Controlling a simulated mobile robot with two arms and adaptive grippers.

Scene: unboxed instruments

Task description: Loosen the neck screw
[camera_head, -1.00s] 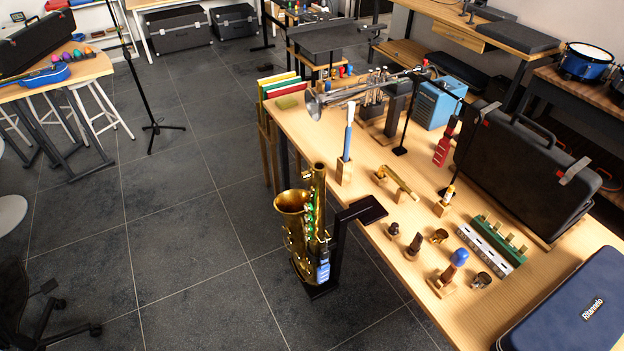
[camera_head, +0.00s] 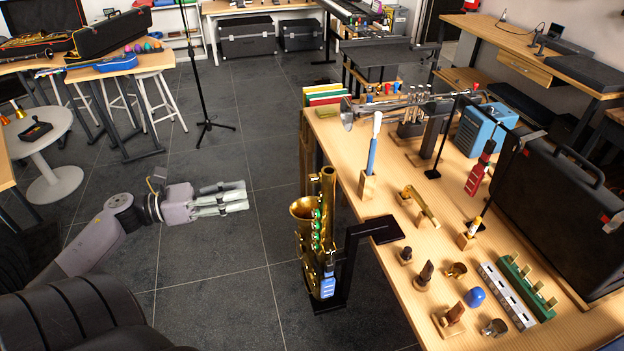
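A brass saxophone (camera_head: 306,240) stands upright on a black stand (camera_head: 345,268) off the table's near left side. Its open bell faces up and left, and its body tube ends at the top (camera_head: 327,176) with no neck fitted. The neck screw is too small to make out there. A blue-and-white piece (camera_head: 328,287) sits low on its front. My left gripper (camera_head: 246,196) is left of the saxophone, over the floor, and points right toward it without touching. Its pale fingers look parallel and apart, with nothing between them. My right gripper is out of view.
The wooden table (camera_head: 375,225) on the right holds a trumpet (camera_head: 400,103), a black case (camera_head: 555,215), mouthpieces and other small parts. A thin black stand (camera_head: 205,120) rises from the floor at the back left. The floor around the saxophone is clear.

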